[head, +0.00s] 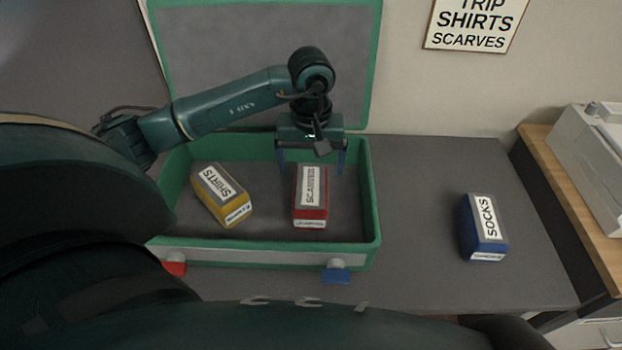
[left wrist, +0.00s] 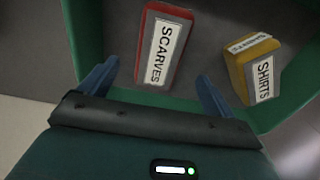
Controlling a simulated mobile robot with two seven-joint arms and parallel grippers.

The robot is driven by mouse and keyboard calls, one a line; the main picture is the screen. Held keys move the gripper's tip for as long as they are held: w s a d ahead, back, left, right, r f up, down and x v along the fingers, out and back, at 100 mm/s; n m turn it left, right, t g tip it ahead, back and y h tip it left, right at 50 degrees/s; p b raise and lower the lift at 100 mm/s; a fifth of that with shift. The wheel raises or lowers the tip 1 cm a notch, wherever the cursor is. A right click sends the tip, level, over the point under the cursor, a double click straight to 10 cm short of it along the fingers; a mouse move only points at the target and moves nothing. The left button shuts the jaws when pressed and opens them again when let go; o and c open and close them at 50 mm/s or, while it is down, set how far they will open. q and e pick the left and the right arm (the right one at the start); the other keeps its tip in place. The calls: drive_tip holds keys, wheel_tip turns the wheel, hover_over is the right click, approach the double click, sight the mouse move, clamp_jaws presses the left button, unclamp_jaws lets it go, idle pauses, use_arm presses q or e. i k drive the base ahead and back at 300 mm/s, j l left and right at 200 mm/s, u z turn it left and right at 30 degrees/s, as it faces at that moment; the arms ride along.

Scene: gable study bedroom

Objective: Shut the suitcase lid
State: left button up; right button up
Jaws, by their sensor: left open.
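The green suitcase (head: 262,246) stands open on the grey table, its lid (head: 255,60) raised upright at the back. Inside lie a yellow SHIRTS box (head: 211,190) at the left and a red SCARVES box (head: 310,217) right of the middle. My left gripper (head: 312,168) is open and empty, pointing down over the SCARVES box. In the left wrist view its blue fingers are spread, with the SCARVES box (left wrist: 151,72) beyond them and the SHIRTS box (left wrist: 240,80) to the right. A red latch (head: 174,268) and a blue latch (head: 336,275) are on the suitcase front. My right gripper is not in view.
A blue SOCKS box (head: 466,228) stands on the table (head: 420,215) right of the suitcase. A sign (head: 474,22) reading TRIP, SHIRTS, SCARVES hangs on the wall. A wooden-topped cabinet (head: 570,195) with a white device is at the right. The table between suitcase and SOCKS box is clear.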

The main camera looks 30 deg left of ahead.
sight(202, 45)
drive_tip(key=k, duration=1)
